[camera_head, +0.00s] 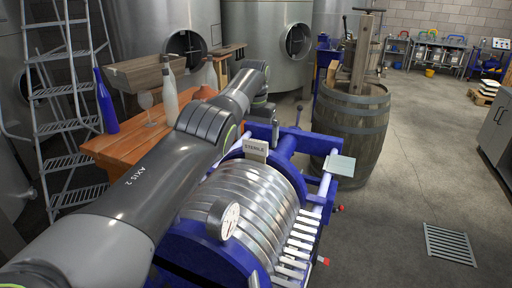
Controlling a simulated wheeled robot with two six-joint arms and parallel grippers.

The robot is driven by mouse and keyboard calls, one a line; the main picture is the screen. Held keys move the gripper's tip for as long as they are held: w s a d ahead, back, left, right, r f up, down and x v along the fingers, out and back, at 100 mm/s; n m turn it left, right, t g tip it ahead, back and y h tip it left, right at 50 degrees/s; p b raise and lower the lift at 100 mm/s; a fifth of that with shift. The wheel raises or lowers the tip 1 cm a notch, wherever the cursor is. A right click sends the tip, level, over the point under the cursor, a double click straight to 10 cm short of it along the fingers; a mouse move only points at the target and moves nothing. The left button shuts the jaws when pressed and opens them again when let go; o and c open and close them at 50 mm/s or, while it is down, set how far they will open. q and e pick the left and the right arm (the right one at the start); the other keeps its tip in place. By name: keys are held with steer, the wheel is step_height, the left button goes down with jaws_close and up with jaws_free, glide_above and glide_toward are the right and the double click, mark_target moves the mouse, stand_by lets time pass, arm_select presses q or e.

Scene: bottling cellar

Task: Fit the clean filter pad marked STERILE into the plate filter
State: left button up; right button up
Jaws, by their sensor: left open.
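The plate filter (245,195) stands in the lower middle, a blue frame around a row of round shiny metal plates, with a white dial gauge on its near end. A small pale rectangular piece marked STERILE (256,147) stands upright at the far end of the plates; I cannot tell whether it is the pad itself or a label. My left arm crosses from the lower left. My left gripper (263,108) is open, above and just behind the marked piece; its fingertips are small and partly hidden. My right gripper is out of view.
A pale grey-green square plate (340,165) lies at the filter's right side. A wooden bench (120,150) with bottles and a glass stands left, beside a ladder (68,100). A barrel (350,125) stands behind the filter. The floor at right is clear around a drain grate (449,244).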

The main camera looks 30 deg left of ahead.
arm_select(q)
step_height(320, 180, up, 13)
steer(key=p, duration=0.8)
steer(key=shift+s+f, duration=0.2)
steer(key=shift+s, duration=0.05)
steer(key=shift+f, duration=0.1)
